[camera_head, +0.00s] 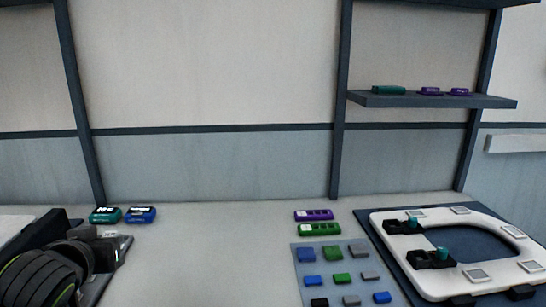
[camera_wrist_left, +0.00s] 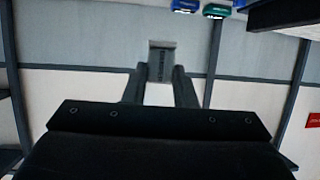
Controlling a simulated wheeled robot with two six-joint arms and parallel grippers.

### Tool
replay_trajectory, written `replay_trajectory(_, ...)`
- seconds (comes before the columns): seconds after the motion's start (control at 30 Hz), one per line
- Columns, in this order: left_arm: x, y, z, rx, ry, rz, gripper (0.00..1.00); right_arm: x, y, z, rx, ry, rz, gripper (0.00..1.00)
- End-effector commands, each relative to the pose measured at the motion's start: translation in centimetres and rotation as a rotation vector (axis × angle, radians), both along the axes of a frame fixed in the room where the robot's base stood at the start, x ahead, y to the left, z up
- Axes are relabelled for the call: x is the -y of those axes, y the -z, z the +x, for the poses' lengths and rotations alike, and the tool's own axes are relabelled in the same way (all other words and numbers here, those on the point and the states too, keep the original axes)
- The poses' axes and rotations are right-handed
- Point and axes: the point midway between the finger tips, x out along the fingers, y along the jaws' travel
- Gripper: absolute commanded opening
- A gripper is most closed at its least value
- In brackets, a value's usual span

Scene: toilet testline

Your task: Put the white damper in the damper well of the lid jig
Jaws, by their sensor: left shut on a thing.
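My left gripper (camera_head: 88,240) is at the lower left of the head view, low over the table's left side. In the left wrist view its two fingers (camera_wrist_left: 161,75) are shut on a grey block (camera_wrist_left: 162,60) with dark marking on its face. The block looks grey, not white, so I cannot tell whether it is the damper. The lid jig is at the far right, a white ring-shaped lid (camera_head: 440,218) on a dark blue base (camera_head: 398,268). Two black holders (camera_head: 403,227) with teal tops sit on its left side. I cannot tell which spot is the damper well.
A green box (camera_head: 105,215) and a blue box (camera_head: 140,215) stand behind my left gripper. Purple (camera_head: 314,215) and green (camera_head: 319,230) pieces lie behind a grey tray (camera_head: 300,268) of coloured blocks. A shelf (camera_head: 430,101) hangs above the jig. The middle table is clear.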

Motion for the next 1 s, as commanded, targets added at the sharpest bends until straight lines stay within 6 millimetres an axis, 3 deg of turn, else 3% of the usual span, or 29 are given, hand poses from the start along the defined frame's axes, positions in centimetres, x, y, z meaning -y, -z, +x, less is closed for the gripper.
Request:
replay_trajectory(0.4, 7.4, 2.8, 0.4, -0.001, 0.124, -0.010, 0.02, 0.0, 0.0, 0.0, 0.000, 0.000, 0.000, 0.36)
replay_trajectory(0.77, 13.2, 3.6, 0.1, -0.001, 0.216, -0.009, 0.02, 0.1, 0.0, 0.0, 0.000, 0.000, -0.001, 0.36)
replay_trajectory(0.8, 12.8, 1.6, 0.2, 0.001, 0.210, 0.001, 0.02, 0.0, -1.9, 0.1, 0.003, 0.000, 0.001, 0.36)
replay_trajectory(1.0, 12.7, -1.9, 0.2, 0.000, 0.209, 0.001, 0.02, 0.0, -4.8, -0.6, 0.006, -0.004, 0.000, 0.36)
